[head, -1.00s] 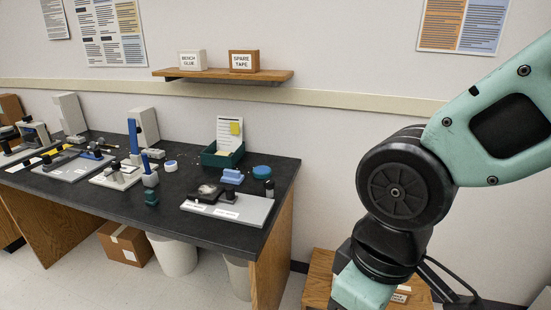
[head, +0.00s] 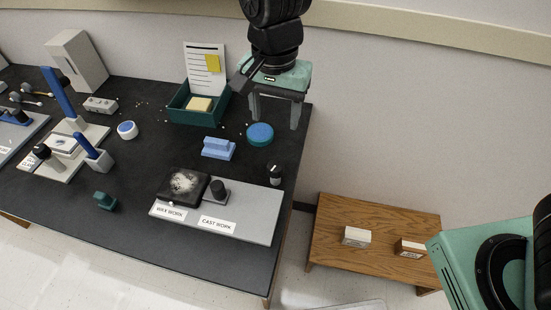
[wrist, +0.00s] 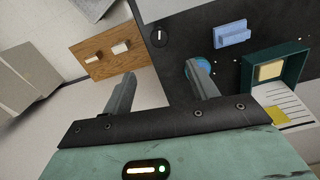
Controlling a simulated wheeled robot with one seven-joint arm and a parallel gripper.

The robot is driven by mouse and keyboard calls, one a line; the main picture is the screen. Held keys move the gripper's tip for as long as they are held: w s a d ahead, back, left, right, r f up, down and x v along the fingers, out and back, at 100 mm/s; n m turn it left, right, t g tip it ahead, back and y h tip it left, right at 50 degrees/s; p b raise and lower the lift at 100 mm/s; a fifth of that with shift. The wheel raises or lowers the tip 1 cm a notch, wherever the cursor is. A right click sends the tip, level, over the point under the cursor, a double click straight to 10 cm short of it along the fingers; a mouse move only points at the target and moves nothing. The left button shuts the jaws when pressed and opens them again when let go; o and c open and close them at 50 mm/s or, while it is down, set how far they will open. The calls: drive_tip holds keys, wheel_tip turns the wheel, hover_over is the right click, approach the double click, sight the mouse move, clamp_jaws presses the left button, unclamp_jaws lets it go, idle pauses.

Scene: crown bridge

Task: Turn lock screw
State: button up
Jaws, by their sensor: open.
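A small dark knob with a white line on its top (head: 275,174) stands at the right edge of the bench, beside the grey plate (head: 262,215); I cannot tell for sure whether it is the lock screw. In the wrist view the knob (wrist: 158,38) lies beyond the fingers. My gripper (head: 273,110) is open and empty, fingers down, at the bench's back right corner. In the wrist view its fingers (wrist: 162,82) are spread apart, the right one overlapping the round blue-topped tin (head: 260,135).
The dark bench (head: 130,235) also holds a blue block (head: 219,147), a green tray (head: 195,112) with a card, a black pad (head: 183,187), and blue-handled tools at left. A low wooden table (head: 375,225) with two small boxes stands right of the bench.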

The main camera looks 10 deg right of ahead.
sight(276, 166)
wheel_tip(276, 166, down, 16)
drive_tip(key=shift+s+r+p, duration=0.1)
drive_tip(key=shift+p, duration=0.3)
drive_tip(key=c, duration=1)
